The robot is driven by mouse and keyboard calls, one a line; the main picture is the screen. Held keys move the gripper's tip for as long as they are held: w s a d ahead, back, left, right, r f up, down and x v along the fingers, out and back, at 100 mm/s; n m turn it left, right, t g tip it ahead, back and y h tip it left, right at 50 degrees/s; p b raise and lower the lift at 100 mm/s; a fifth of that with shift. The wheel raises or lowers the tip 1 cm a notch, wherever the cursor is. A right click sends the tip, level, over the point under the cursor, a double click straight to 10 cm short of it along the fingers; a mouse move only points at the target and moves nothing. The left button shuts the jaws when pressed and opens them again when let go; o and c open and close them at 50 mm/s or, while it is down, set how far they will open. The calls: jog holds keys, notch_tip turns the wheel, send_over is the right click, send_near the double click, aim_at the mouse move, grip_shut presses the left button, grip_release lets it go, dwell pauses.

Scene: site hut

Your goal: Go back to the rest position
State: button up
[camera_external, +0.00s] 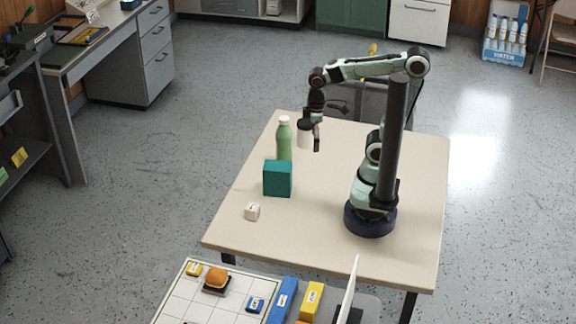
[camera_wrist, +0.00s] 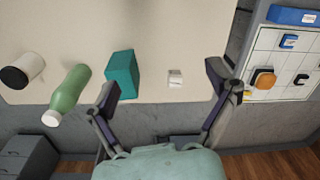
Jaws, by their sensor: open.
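My gripper (camera_external: 316,132) hangs above the far part of the beige table (camera_external: 310,210), near a white jar with a black lid (camera_external: 305,135). In the wrist view my gripper (camera_wrist: 165,85) has its fingers wide apart with nothing between them touching. A green bottle with a white cap (camera_external: 284,140) stands beside the jar, and a teal box (camera_external: 277,179) stands nearer the front. A small white cube (camera_external: 252,211) lies on the table in front of the box. The wrist view also shows the bottle (camera_wrist: 70,92), box (camera_wrist: 122,73) and cube (camera_wrist: 175,79).
A white gridded board (camera_external: 185,305) with small labelled blocks and an orange item (camera_external: 217,278) lies beyond the table's front edge. Blue (camera_external: 283,300) and yellow (camera_external: 311,300) boxes stand beside it. The table's middle and right are clear around my base. A chair stands behind the table.

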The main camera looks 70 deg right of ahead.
jog(key=s+d+f+m, duration=0.1)
jog(key=s+f+m, duration=0.1)
jog(key=s, duration=0.3)
jog(key=shift+s+d+f, duration=0.2)
jog(key=shift+f, duration=0.05)
